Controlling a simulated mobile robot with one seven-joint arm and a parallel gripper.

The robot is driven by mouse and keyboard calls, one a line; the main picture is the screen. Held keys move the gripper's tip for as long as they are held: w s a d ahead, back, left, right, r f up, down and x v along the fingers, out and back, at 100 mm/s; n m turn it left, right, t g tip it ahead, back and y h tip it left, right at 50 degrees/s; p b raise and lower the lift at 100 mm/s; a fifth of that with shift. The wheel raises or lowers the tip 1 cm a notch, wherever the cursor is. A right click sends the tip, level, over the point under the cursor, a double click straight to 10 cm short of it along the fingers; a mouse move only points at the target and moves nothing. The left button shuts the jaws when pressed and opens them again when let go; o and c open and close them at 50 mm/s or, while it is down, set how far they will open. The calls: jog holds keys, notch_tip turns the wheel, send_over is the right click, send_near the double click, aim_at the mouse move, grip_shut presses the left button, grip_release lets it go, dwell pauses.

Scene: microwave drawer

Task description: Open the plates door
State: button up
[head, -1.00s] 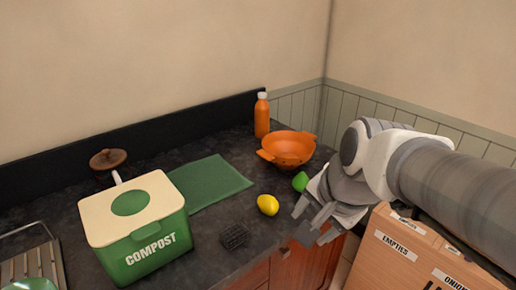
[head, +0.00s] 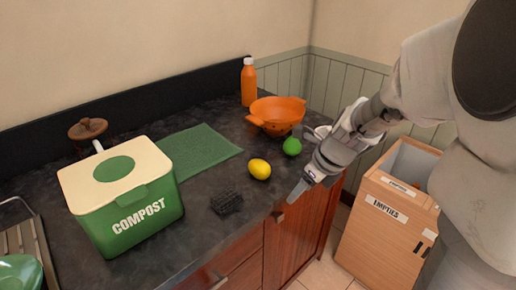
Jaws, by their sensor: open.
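No door with a "plates" label is in view. A red-brown wooden cabinet door (head: 302,230) stands below the right end of the dark counter. It looks closed. A small metal handle (head: 278,216) shows near its upper left corner. My gripper (head: 303,187) is open and empty, pointing down and left at the counter's front edge, just above and to the right of that handle. It looks apart from the handle, but the gap in depth is hard to judge. Part of the door's top is hidden behind my gripper.
On the counter are a green compost bin (head: 122,205), a black scrubber (head: 226,202), a lemon (head: 260,169), a lime (head: 292,147), an orange colander (head: 275,115) and an orange bottle (head: 248,84). A wooden "EMPTIES" crate (head: 378,232) stands on the floor at right.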

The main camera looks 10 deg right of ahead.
aim_at(280, 215)
jog(key=b+x, duration=0.4)
jog(key=x, duration=1.1)
jog(key=shift+c, duration=0.3)
grip_shut()
jog(key=shift+r, duration=0.1)
dwell(0.4)
